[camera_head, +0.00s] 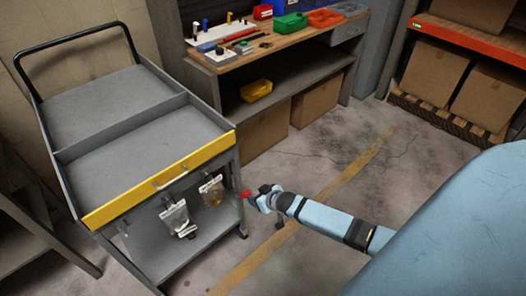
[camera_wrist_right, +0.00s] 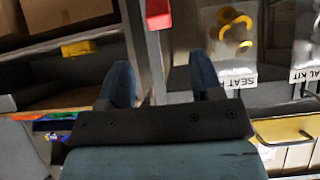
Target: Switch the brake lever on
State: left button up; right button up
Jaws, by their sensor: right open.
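The brake lever shows as a red grip (camera_head: 245,194) by the front right corner of the grey cart (camera_head: 62,160). In the wrist view its red grip (camera_wrist_right: 158,14) is at the top, with a pale grey shaft running down from it. My right gripper (camera_head: 263,198) is just right of the red grip in the head view. In the wrist view my right gripper (camera_wrist_right: 163,78) is open, with one dark finger on each side of the lever's line. I cannot tell whether it touches the lever. My left gripper is not in view.
Clear bags (camera_head: 174,217) hang under the cart's yellow drawer front (camera_head: 158,181). A workbench (camera_head: 262,50) with tools and coloured bins stands behind, with cardboard boxes (camera_head: 316,100) beneath. An orange rack (camera_head: 470,42) is at the right. The floor right of the cart is open.

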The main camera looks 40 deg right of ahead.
jog(key=v, duration=0.3)
jog(key=shift+f, duration=0.1)
dwell(0.5)
